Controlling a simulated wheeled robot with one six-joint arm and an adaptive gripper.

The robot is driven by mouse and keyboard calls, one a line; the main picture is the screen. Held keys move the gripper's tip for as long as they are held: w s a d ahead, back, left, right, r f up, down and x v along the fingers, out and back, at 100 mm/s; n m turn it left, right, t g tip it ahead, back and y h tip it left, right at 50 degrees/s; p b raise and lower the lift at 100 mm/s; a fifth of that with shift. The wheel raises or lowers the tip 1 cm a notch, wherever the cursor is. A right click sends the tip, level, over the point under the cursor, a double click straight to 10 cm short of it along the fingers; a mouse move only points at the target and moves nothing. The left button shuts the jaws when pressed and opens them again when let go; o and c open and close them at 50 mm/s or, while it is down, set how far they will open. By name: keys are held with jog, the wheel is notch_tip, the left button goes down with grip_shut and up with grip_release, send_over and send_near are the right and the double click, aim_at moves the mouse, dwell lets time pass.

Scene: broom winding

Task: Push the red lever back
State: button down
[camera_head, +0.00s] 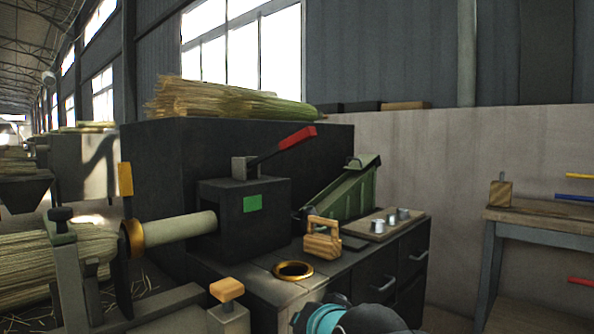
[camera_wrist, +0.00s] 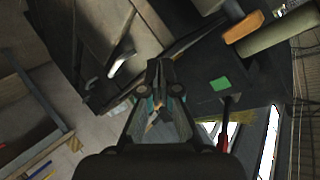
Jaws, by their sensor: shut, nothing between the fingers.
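The red lever (camera_head: 297,138) has a red grip on a dark rod. It rises from a grey bracket on top of a black box (camera_head: 225,222) with a green square, slanting up to the right. In the wrist view, the red grip (camera_wrist: 222,136) shows low, right of my gripper. My gripper (camera_wrist: 160,68) has its fingers together with nothing between them. It appears apart from the lever. In the head view only a teal and black part of my arm shows at the bottom edge; the fingertips cannot be made out there.
A wooden-handled tool (camera_head: 322,243) and a brass ring (camera_head: 293,270) sit on the dark bench. A green angled device (camera_head: 345,192) and a tray with small metal pieces (camera_head: 378,228) stand behind. A pale roller (camera_head: 180,229) juts left from the box. A straw bundle (camera_head: 225,100) lies above.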

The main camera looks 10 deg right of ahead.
jog(key=w+r+m+t+b, duration=0.1)
jog(key=w+r+m+t, duration=0.1)
jog(key=w, duration=0.1)
jog(key=w+a+r+m+t+b, duration=0.1)
jog(key=w+r+m+t, duration=0.1)
jog(key=w+r, duration=0.1)
jog(key=w+a+r+m+t+b, duration=0.1)
jog(key=w+r+m+t, duration=0.1)
jog(key=w+r+m, duration=0.1)
jog(key=shift+w+a+r+b, duration=0.15)
jog(key=shift+w+b, duration=0.15)
jog(key=shift+w, duration=0.45)
jog(key=w+d+r+m+t+h+b, duration=0.1)
jog(key=w+r+m+h+b, duration=0.1)
jog(key=m+h, duration=0.6)
jog(key=w+d+r+m+t+h+b, duration=0.1)
jog(key=r+m+h+b, duration=0.3)
jog(key=m, duration=1.2)
jog(key=w+r+t+h, duration=0.1)
jog(key=h, duration=0.3)
jog(key=shift+w+d+r+t+h, duration=0.2)
jog(key=shift+w+r+t+h, duration=0.1)
jog(key=shift+w+r, duration=0.1)
jog(key=a+r+p+x, duration=0.1)
jog(key=a+p+x, duration=0.1)
jog(key=x, duration=1.1)
jog(key=shift+s+r, duration=0.3)
jog(key=shift+r, duration=0.05)
jog(key=shift+r, duration=0.1)
